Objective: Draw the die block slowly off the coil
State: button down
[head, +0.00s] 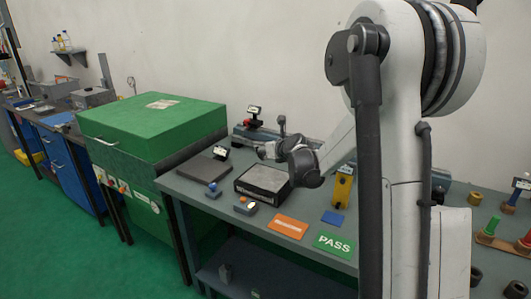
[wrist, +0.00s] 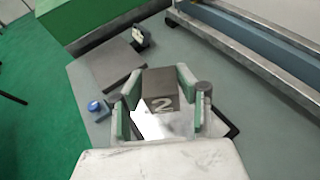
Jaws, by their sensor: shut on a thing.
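The coil unit looks like the black box with a pale grey top (head: 262,180) on the bench in the head view. Its bright top (wrist: 152,126) shows below the block in the wrist view. My gripper is above or behind this box in the head view, and the block is not clear there. I cannot tell whether the block touches the top.
A flat dark grey plate (head: 203,168) lies left of the box. A blue button (head: 213,190) and a small control (head: 245,206) sit at the front. An orange card (head: 288,226), a green PASS card (head: 334,244) and a yellow stand (head: 343,185) are to the right. A green cabinet (head: 150,125) stands left.

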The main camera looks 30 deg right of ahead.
jog(key=shift+w+d+f, duration=0.1)
jog(key=shift+w+d, duration=0.05)
jog(key=shift+d, duration=0.3)
jog(key=shift+f+b, duration=1.6)
jog(key=shift+f, duration=1.3)
jog(key=shift+r, duration=0.1)
jog(key=shift+r+p, duration=2.25)
jog(key=shift+r, duration=2.2)
jog(key=s+d, duration=0.2)
jog(key=s, duration=0.5)
jog(key=shift+s+d+r, duration=0.25)
jog(key=shift+s+r, duration=0.15)
jog(key=shift+r, duration=0.05)
jog(key=s+d+r, duration=0.1)
jog(key=s+d, duration=0.1)
jog(key=s, duration=0.6)
jog(key=shift+d, duration=0.3)
jog(key=shift+w, duration=0.1)
